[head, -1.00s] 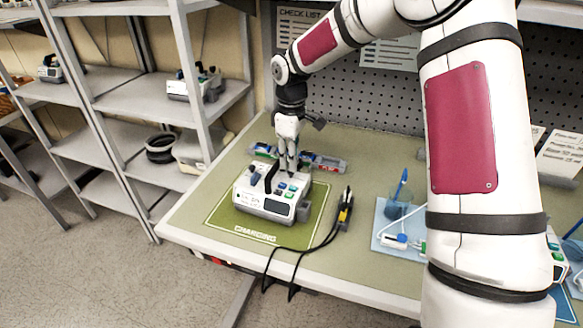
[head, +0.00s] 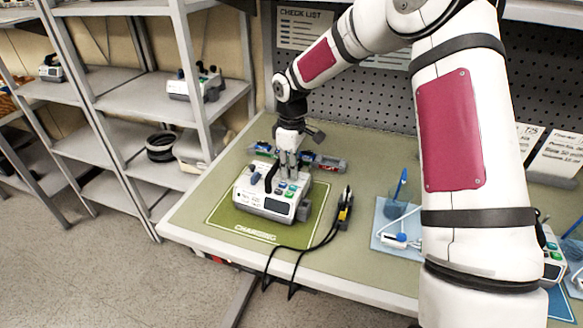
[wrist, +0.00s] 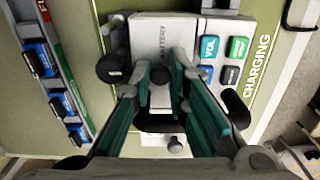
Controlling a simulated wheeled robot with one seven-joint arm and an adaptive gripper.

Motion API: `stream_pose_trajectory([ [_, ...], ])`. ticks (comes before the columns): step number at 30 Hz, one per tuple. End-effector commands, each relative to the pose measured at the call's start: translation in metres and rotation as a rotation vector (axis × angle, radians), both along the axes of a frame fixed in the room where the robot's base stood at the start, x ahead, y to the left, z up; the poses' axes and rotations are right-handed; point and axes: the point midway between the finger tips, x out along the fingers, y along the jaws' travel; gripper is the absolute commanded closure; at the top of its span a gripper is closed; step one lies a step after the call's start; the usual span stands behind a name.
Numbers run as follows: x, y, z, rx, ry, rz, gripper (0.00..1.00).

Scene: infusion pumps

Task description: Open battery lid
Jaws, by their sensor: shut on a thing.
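The white and grey infusion pump (head: 264,206) sits upright on the green charging mat (head: 235,227). In the wrist view, its pale battery lid (wrist: 163,38), marked BATTERY, lies beside blue, green and dark buttons (wrist: 222,60). My gripper (head: 288,177) points down onto the pump's top. A dark gap shows below the fingertips. The fingers hide part of the lid, and I cannot tell how far it is raised.
A tray of battery packs (head: 325,163) lies behind the pump. A black cable with a yellow-marked plug (head: 345,210) lies to its right and hangs over the table's front edge. A blue tray (head: 385,239) with a cup stands further right. Grey shelves (head: 140,95) stand left.

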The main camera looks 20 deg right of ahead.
Motion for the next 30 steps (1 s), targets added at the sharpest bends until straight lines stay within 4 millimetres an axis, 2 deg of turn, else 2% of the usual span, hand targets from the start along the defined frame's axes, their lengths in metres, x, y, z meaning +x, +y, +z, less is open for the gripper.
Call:
stream_pose_trajectory([
  [11, -0.008, -0.006, 0.009, 0.114, -0.088, -0.005, 1.00],
  [30, -0.024, -0.028, 0.023, 0.569, -0.450, -0.011, 1.00],
])
